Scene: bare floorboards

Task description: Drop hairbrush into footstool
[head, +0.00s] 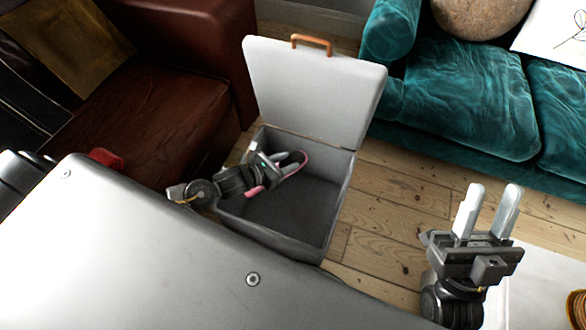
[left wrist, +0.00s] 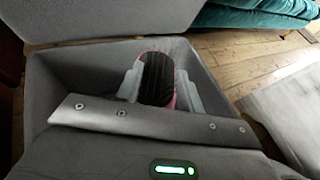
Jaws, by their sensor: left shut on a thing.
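The footstool (head: 325,228) is a grey box with its lid (head: 310,90) raised and an orange handle on the lid's edge. My left gripper (head: 282,165) is over the left part of the open footstool, shut on the hairbrush (head: 294,161), which has a pink edge. In the left wrist view the hairbrush's dark bristle face (left wrist: 157,78) shows between the two fingers, with the box walls (left wrist: 75,78) around it. Whether the hairbrush touches the box floor I cannot tell. My right gripper (head: 488,212) is open and empty at the right, above the floor.
A brown leather sofa (head: 150,105) stands close at the left of the footstool. A teal sofa (head: 470,105) stands behind at the right. A pale table or mat (head: 540,285) lies at the lower right. Wooden floor (head: 385,220) is clear between the footstool and my right gripper.

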